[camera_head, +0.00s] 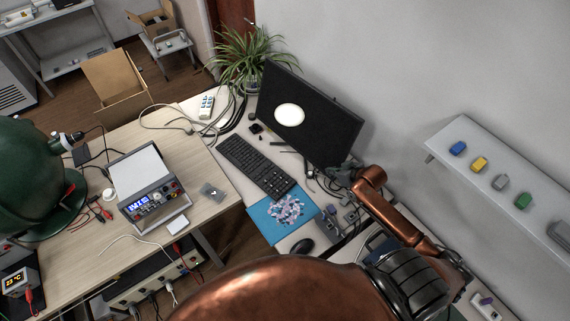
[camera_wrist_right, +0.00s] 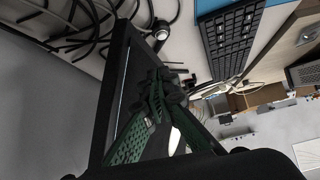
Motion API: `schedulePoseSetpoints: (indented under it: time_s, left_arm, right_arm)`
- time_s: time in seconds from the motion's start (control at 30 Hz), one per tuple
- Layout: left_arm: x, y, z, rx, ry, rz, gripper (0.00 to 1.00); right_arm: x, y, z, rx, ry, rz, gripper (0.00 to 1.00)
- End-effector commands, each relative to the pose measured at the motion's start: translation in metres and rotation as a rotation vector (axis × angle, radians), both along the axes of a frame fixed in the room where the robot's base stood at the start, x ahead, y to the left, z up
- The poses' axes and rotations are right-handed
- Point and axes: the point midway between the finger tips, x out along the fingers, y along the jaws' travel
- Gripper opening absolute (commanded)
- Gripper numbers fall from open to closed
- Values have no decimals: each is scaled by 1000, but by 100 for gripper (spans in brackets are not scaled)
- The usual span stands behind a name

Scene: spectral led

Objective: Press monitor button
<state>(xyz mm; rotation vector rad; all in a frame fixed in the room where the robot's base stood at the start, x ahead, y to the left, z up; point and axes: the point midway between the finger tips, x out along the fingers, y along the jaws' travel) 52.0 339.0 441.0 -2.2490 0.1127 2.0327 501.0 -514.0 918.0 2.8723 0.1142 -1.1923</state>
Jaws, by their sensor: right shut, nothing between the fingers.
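The black monitor (camera_head: 318,112) stands tilted in the picture at the back of the desk, with a white round shape on its screen. In the right wrist view the monitor (camera_wrist_right: 118,85) runs steeply beside my fingers. My right gripper (camera_head: 338,174) is at the monitor's lower right corner, very close to its edge. Its green fingers (camera_wrist_right: 164,84) are shut with nothing between them. I cannot tell whether they touch the monitor. The monitor button cannot be made out in either view. My left gripper is not in view.
A keyboard (camera_head: 255,165), a blue mat (camera_head: 262,222) and a mouse (camera_head: 302,246) lie in front of the monitor. A plant (camera_head: 243,58) and cables are beside it. A wall shelf (camera_head: 470,140) with coloured blocks is at right. A bench power supply (camera_head: 150,203) stands on the left table.

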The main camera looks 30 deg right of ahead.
Motion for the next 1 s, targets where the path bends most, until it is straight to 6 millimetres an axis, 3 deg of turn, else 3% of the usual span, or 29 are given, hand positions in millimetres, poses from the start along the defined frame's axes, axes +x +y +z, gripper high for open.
schedulePoseSetpoints:
  time_s: [0.67, 1.0]
  left_arm:
    - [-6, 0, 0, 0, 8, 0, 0]
    - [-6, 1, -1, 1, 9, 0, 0]
  right_arm:
    - [7, 4, -3, 1, 0, 8, 0]
    - [46, 7, -42, 2, -1, 5, 0]
